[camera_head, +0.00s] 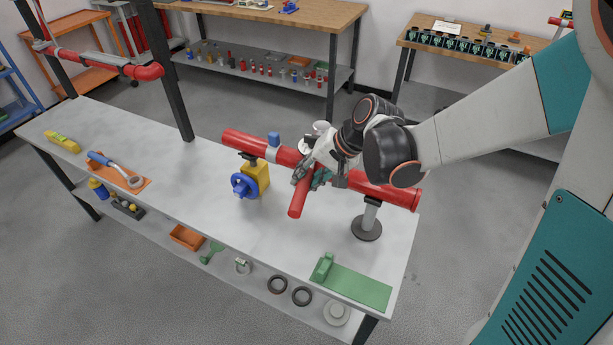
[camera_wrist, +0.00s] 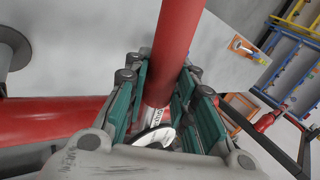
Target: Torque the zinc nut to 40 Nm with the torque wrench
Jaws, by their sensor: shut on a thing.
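My gripper (camera_wrist: 158,95) is shut on a short red tube (camera_head: 299,196), which also passes between its teal finger pads in the wrist view (camera_wrist: 175,45). I cannot tell whether the tube is joined to the long red pipe (camera_head: 390,191) behind it. A pale lettered band and a white disc, partly hidden, show by the fingers. A wrench with a blue handle and a silver ring head (camera_head: 118,171) lies on an orange mat (camera_head: 139,186) at the left of the bench. It appears to be the torque wrench. I cannot make out the zinc nut.
The red pipe rests on stands above the grey bench (camera_head: 165,150). A green mat with a green block (camera_head: 360,285) lies front right. A yellow level (camera_head: 62,142) lies far left. The bench's middle front is clear.

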